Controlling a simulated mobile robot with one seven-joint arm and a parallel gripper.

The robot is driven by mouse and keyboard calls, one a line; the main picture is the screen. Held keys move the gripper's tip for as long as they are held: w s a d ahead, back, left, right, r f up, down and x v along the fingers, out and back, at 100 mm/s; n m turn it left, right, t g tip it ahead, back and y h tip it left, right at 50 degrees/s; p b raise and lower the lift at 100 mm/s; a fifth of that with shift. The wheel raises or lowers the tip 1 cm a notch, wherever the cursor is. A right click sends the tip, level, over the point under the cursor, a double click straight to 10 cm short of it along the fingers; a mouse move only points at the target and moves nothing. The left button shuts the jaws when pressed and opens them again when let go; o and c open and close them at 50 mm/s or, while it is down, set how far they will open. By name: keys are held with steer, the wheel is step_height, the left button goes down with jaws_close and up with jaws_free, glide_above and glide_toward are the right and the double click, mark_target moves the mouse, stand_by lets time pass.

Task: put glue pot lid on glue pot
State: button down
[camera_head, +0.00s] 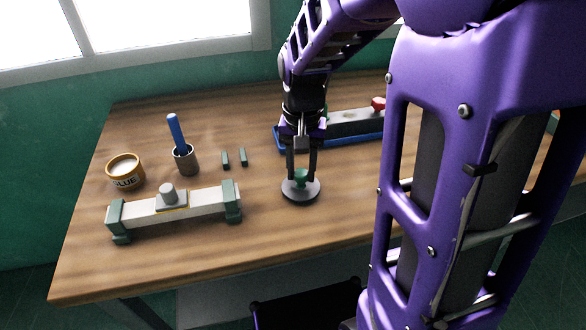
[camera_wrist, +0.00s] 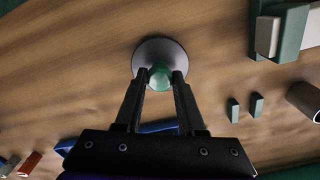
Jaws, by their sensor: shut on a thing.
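The glue pot (camera_head: 125,174) is a round orange-rimmed pot marked GLUE, standing uncovered at the left of the table with pale glue showing inside. The glue pot lid (camera_head: 300,192) is a grey disc with a green knob, near the middle of the table and well to the right of the pot. My gripper (camera_head: 301,172) points down with its fingers on either side of the knob, shut on it. The lid also shows in the wrist view (camera_wrist: 160,54), with the fingertips at its green knob. I cannot tell whether the lid touches the table. The glue pot is not in the wrist view.
Between lid and pot stand a grey cup (camera_head: 186,160) with a blue-handled tool and two small dark green blocks (camera_head: 234,158). A pale bar with green end clamps (camera_head: 205,204) lies in front. A blue tray (camera_head: 345,134) is behind my gripper.

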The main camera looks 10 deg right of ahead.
mark_target(301, 171)
steer(key=shift+r+p, duration=1.25)
steer(key=shift+r, duration=0.2)
steer(key=shift+w, duration=0.15)
